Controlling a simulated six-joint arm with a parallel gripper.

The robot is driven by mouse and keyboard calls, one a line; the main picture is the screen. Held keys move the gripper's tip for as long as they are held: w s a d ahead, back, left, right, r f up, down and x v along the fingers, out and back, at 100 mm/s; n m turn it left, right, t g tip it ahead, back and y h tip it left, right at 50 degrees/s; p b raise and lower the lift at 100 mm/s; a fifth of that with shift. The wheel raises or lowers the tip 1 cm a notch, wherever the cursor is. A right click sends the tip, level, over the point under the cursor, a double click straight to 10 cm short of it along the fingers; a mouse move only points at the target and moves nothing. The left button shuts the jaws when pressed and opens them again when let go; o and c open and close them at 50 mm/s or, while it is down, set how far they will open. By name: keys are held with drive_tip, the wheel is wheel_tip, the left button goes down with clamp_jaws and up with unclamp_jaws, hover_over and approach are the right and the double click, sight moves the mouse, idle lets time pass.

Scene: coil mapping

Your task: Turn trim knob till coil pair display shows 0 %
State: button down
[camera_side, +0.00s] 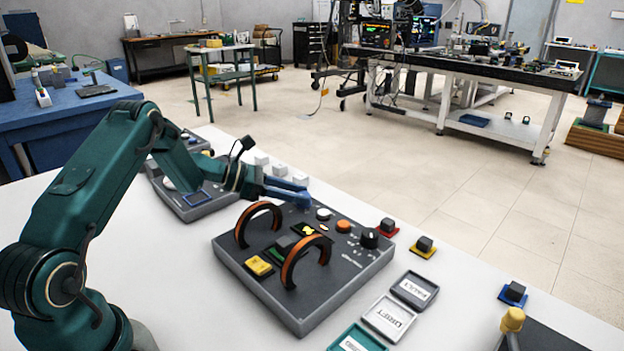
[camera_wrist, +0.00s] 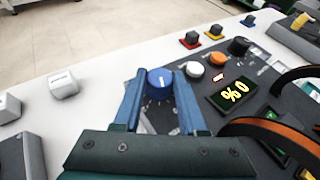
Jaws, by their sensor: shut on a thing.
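The trim knob (camera_wrist: 160,80) is blue and round with a pale mark on its top. My gripper (camera_wrist: 160,96) is shut on it, a blue finger on each side. In the side view my gripper (camera_side: 300,194) reaches the back left corner of the grey panel (camera_side: 345,290), and its fingers hide the knob. The coil pair display (camera_wrist: 232,93) shows yellow characters, upside down from here, that look like 0 %, with a small yellow mark above them. Two orange and black coil hoops (camera_side: 258,207) stand on the panel beside the display.
A white button (camera_side: 323,213), an orange button (camera_side: 344,226) and a black knob (camera_side: 370,238) are on the panel's right part. Labelled trays (camera_side: 389,318) lie at the front right. Small dark blocks on coloured bases (camera_side: 424,246) stand to the right.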

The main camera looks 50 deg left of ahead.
drive_tip(key=shift+w+m+g+h, duration=0.1)
drive_tip(key=shift+m+g+h, duration=0.3)
drive_tip(key=shift+m+h, duration=0.3)
drive_tip(key=shift+r+m+g+h, duration=0.1)
drive_tip(key=shift+m+g+h, duration=0.2)
drive_tip(key=c, duration=0.8)
unclamp_jaws()
drive_tip(key=shift+o, duration=0.2)
drive_tip(key=shift+v, duration=2.55)
